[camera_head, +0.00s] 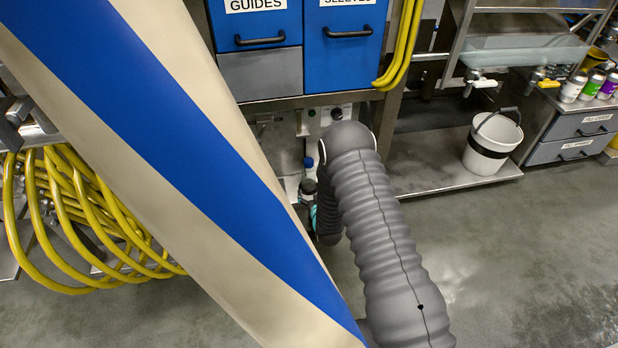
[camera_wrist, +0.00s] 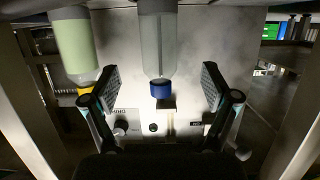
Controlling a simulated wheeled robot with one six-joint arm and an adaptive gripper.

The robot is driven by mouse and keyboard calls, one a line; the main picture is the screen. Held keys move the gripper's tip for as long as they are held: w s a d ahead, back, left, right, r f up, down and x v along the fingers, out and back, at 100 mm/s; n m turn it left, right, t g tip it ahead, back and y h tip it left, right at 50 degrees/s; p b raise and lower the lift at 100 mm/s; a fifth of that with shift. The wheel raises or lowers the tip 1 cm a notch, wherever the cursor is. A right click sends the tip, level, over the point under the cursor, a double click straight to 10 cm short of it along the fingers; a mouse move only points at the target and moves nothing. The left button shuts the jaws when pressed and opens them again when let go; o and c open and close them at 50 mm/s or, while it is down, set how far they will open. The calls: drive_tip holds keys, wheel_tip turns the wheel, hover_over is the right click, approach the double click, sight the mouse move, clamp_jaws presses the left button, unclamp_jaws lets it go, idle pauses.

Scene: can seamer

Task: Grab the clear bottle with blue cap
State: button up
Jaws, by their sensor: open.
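The clear bottle with blue cap (camera_wrist: 157,48) shows at the top middle of the wrist view, cap pointing down in the picture. Its blue cap (camera_wrist: 161,89) lies between the two fingers in the picture, with a gap on each side. My gripper (camera_wrist: 156,90) is open and empty, its pads apart to the left and right of the cap. Depth between pads and bottle is hard to judge. In the head view a small blue-capped bottle (camera_head: 309,166) shows beside my arm, partly hidden; my gripper is mostly hidden there by my arm.
A pale green bottle (camera_wrist: 72,45) with a yellow cap stands close by the left finger in the wrist view. A metal panel with knobs (camera_wrist: 121,128) is behind. Yellow hoses (camera_head: 75,215) hang at left. A white bucket (camera_head: 492,142) stands on the low shelf at right.

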sight(310, 181)
drive_tip(key=b+x, duration=0.1)
drive_tip(key=x, duration=0.9)
drive_tip(key=shift+w+r, duration=0.15)
drive_tip(key=shift+w, duration=0.05)
drive_tip(key=c, duration=1.3)
